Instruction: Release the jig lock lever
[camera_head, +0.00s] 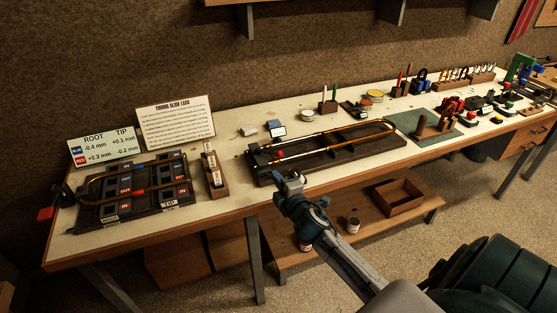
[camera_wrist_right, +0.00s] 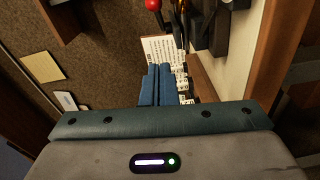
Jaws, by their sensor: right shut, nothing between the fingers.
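A long dark jig (camera_head: 330,160) lies on the bench with a brass slide tube (camera_head: 350,132) on it. My right gripper (camera_head: 290,178) is in front of the jig's near left corner, apart from the knob. Its blue fingers (camera_wrist_right: 157,85) are shut and empty. My left gripper is not in view.
A wooden rack (camera_head: 217,187) of labelled pieces stands between the jigs. Cards (camera_head: 175,122) stand behind. Tools crowd the right side. An open wooden box (camera_head: 400,198) sits on the lower shelf.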

